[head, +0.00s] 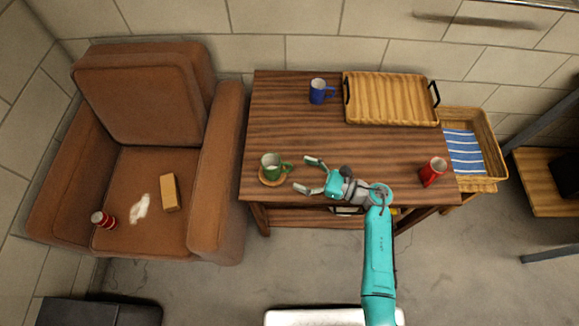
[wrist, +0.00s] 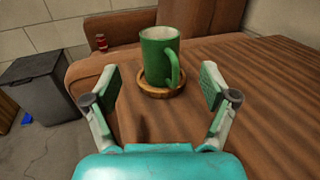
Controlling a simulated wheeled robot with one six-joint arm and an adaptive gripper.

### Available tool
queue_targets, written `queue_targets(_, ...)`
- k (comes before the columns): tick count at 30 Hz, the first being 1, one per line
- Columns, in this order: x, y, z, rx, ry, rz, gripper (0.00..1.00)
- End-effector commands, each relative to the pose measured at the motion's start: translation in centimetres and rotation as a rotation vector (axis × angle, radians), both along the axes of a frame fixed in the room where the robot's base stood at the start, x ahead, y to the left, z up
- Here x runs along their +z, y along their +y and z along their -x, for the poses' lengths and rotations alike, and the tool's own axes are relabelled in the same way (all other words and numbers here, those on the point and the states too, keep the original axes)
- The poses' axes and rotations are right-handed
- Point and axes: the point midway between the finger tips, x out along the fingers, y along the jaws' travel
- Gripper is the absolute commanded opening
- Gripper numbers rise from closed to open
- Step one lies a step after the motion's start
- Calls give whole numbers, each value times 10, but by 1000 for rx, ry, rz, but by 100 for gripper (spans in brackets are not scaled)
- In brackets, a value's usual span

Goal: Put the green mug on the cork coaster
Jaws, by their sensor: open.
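The green mug (head: 271,164) stands upright on the round cork coaster (head: 266,181) at the front left of the wooden table. In the wrist view the mug (wrist: 158,58) sits within the rim of the coaster (wrist: 150,91), its handle toward my gripper's right side. My gripper (head: 308,175) is open and empty, just to the right of the mug. In the wrist view its two fingers (wrist: 157,93) are spread wide, with the mug beyond the fingertips and apart from them.
On the table (head: 290,125) are a blue mug (head: 317,92), a wooden tray (head: 390,98) with black handles and a red mug (head: 432,171). A brown armchair (head: 130,150) stands left of the table, and a basket (head: 475,150) stands right. The table's middle is clear.

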Motion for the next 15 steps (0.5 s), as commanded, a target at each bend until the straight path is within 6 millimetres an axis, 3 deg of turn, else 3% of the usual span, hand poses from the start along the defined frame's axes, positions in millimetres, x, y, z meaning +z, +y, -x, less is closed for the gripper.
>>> queue_targets(6, 0, -15, 6, -1, -1, 0, 84)
queue_targets(15, 0, -16, 8, -2, 4, -5, 84)
